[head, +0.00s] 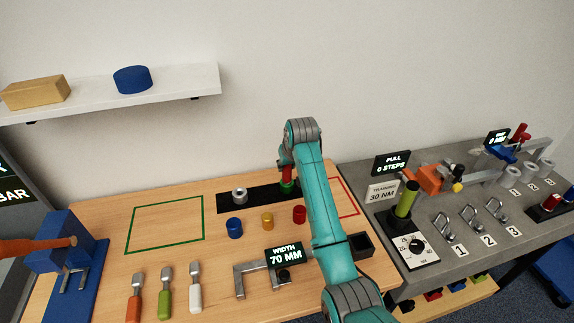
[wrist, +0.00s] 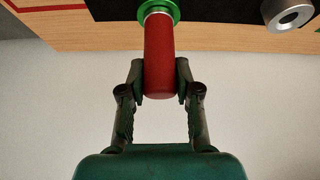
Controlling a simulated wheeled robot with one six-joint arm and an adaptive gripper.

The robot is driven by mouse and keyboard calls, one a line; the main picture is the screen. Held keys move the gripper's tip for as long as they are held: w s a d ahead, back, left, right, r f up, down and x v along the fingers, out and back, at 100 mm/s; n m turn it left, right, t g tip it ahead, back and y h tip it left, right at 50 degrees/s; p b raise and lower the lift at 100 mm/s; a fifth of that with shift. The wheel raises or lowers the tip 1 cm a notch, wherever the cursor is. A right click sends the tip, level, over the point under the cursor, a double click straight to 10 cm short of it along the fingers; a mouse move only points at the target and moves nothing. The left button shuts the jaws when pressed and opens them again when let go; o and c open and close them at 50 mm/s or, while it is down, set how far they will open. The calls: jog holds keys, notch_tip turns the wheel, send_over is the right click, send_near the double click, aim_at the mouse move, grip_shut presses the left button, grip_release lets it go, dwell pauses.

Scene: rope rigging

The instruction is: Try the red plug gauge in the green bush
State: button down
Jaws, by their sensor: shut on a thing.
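The red plug gauge (wrist: 159,55) is held between the two fingers of my gripper (wrist: 160,78) in the wrist view. Its far end meets the green bush (wrist: 170,10); a narrow pale metal part shows at the bush's opening. How deep the gauge sits in the bush cannot be told. In the head view the red gauge (head: 286,173) stands roughly upright over the green bush (head: 288,188) on the black strip, partly hidden by my arm. My gripper is shut on the gauge.
A grey metal bush (head: 239,196) sits on the same black strip (head: 262,197), to the left. Blue (head: 235,228), yellow (head: 267,221) and red (head: 299,214) short cylinders stand in front. A caliper (head: 252,279) and screwdriver-like tools (head: 166,290) lie nearer. The green-outlined area (head: 167,223) is empty.

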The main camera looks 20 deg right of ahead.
jog(key=shift+r, duration=0.15)
jog(key=shift+r, duration=3.4)
